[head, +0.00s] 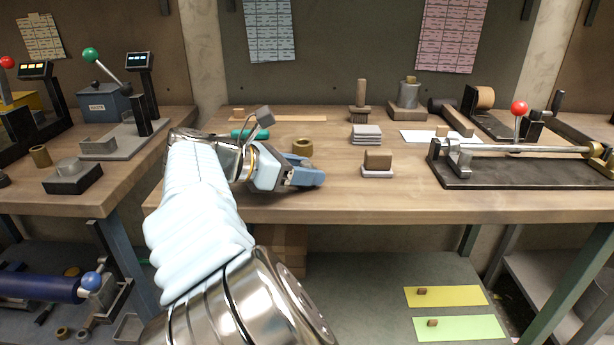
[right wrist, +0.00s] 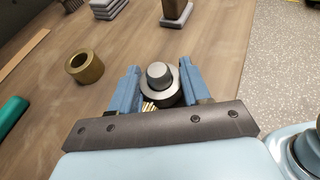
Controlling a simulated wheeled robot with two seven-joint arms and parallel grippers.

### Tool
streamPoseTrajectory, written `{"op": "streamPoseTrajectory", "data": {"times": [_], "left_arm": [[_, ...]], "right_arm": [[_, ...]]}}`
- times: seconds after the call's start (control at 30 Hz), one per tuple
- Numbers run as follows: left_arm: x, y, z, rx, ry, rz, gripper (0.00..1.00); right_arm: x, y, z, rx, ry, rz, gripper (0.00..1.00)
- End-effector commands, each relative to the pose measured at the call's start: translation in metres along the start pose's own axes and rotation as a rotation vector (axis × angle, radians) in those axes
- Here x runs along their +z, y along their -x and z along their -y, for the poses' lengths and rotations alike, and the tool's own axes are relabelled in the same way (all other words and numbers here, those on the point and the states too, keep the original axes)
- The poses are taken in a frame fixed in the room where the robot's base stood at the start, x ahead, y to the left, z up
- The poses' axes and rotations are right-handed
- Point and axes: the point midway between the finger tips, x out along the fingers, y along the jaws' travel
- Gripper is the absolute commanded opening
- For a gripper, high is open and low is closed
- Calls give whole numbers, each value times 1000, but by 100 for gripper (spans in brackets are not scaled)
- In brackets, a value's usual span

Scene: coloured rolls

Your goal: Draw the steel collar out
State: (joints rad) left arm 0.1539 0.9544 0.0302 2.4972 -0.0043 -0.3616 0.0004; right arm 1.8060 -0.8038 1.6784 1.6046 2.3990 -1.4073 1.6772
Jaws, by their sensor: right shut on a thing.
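The fingers are shut on the collar. Its underside is hidden, and the head view does not show it clearly. My left gripper is not in view.
A brass ring (head: 302,147) lies just behind the gripper, with a green piece (head: 248,133) to its left. The brown block (head: 378,158) and a grey stack (head: 366,134) are to the right. A black-based fixture with a red-knobbed lever (head: 519,108) fills the right side.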

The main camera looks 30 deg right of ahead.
Motion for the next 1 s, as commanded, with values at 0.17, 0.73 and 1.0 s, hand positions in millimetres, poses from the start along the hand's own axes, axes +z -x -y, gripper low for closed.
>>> {"op": "streamPoseTrajectory", "data": {"times": [0.17, 0.73, 1.0], "left_arm": [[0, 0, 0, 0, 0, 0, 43], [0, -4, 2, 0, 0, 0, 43], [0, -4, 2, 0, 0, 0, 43]], "right_arm": [[-3, 0, -1, 3, 5, -3, 0], [0, 2, -1, 4, 5, -3, 0], [3, 2, -1, 6, 3, -1, 0]]}}
